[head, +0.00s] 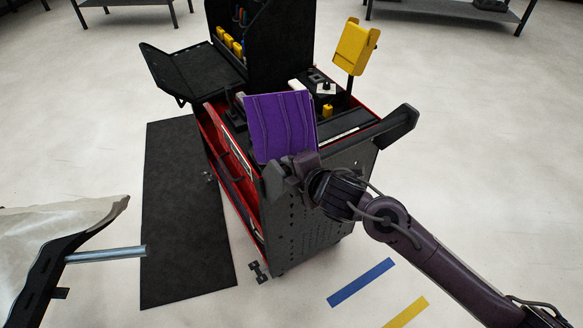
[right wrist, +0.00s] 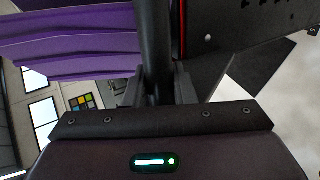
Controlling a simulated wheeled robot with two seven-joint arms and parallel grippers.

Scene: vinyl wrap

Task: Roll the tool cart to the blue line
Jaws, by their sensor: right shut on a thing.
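The tool cart (head: 318,205) is red and black with a perforated side panel, and stands in the middle of the head view. The blue line (head: 361,282) is a short strip on the floor, to the right of and nearer than the cart, with clear floor between them. My left gripper is not in view.
A black mat (head: 185,230) lies left of the cart. A purple ridged piece (head: 280,125) is at the cart top. A stand with a metal rod (head: 105,254) is at left. Floor on the right is clear.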

